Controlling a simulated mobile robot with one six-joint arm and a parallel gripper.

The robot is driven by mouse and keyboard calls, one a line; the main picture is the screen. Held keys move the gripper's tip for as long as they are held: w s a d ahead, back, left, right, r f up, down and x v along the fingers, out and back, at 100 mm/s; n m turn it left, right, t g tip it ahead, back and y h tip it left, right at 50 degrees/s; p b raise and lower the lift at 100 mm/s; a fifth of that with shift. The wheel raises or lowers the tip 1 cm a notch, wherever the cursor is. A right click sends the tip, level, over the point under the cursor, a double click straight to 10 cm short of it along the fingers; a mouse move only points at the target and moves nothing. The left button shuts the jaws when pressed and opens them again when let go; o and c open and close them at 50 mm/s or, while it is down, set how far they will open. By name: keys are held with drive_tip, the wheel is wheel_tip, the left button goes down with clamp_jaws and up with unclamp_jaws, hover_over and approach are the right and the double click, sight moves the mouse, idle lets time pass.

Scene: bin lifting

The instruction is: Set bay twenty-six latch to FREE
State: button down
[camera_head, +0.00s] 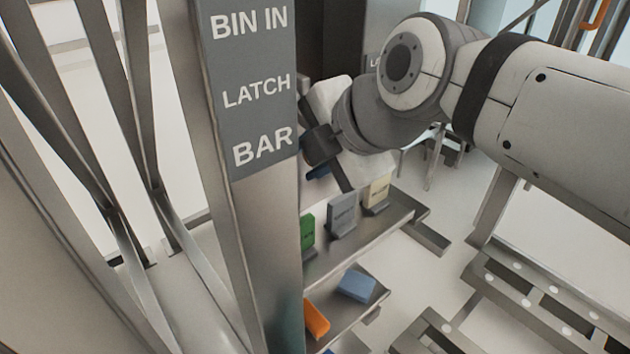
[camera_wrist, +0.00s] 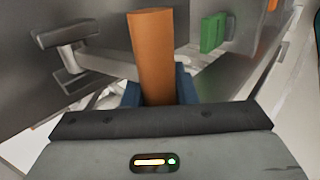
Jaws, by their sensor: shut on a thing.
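In the wrist view my gripper (camera_wrist: 159,92) has its blue fingers shut on an orange block-like piece (camera_wrist: 153,48) that stands up between them. Whether this piece is part of a latch or a loose thing I cannot tell. A grey metal handle with a crossbar (camera_wrist: 78,38) sticks out from the dark panel to its left; its setting cannot be read. No bay twenty-six or FREE marking is legible.
A post (camera_head: 262,240) with a sign (camera_head: 250,85) reading BIN IN, LATCH and BAR stands left of my arm. Shelves below hold a green box (camera_head: 307,232), a grey one (camera_head: 342,214), a cream one (camera_head: 377,192), a blue one (camera_head: 356,286) and an orange one (camera_head: 316,318).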

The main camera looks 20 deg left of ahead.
drive_tip(key=f+y+b, duration=0.1)
drive_tip(key=b, duration=0.2)
drive_tip(key=f+t+y+b, duration=0.1)
drive_tip(key=b, duration=0.3)
drive_tip(key=shift+w+a+f, duration=0.15)
drive_tip(key=shift+w+a, duration=0.05)
drive_tip(key=shift+a, duration=0.2)
drive_tip(key=shift+a+b, duration=0.1)
drive_tip(key=shift+b, duration=0.5)
drive_tip(key=c, duration=1.2)
unclamp_jaws()
drive_tip(key=shift+w, duration=0.1)
